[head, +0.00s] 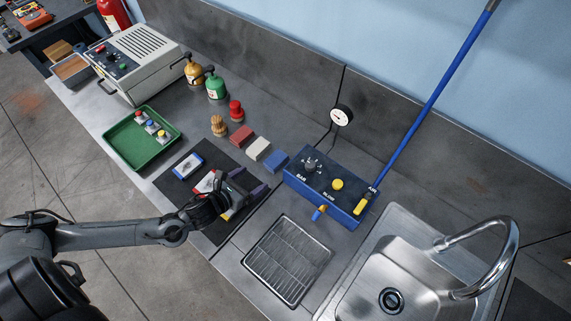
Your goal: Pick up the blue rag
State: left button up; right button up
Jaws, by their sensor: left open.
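The blue rag (276,161) looks like a small folded block. It lies on the grey bench, last in a row with a red one (241,136) and a white one (258,148), just left of the blue box. My left gripper (250,183) is over the dark mat, on the near side of the blue rag and apart from it. Its fingers are open and point toward the row, with no rag between them. The gripper partly hides the items on the mat. My right gripper is not in view.
A blue control box (328,190) with knobs stands right of the rag. A dark mat (226,232) holds a blue-and-white item (187,165) and a red-and-white one (203,184). A green tray (120,150), a metal grate (287,260) and a sink (375,262) lie around.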

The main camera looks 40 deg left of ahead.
aim_at(271, 164)
pick_arm(q)
jog(key=x, duration=0.5)
jog(key=shift+w, duration=0.35)
jog(key=shift+a+x, duration=0.2)
jog(key=shift+x, duration=1.15)
jog(key=shift+a+x, duration=0.15)
jog(key=shift+x, duration=1.15)
jog(key=shift+c, duration=0.3)
jog(key=c, duration=1)
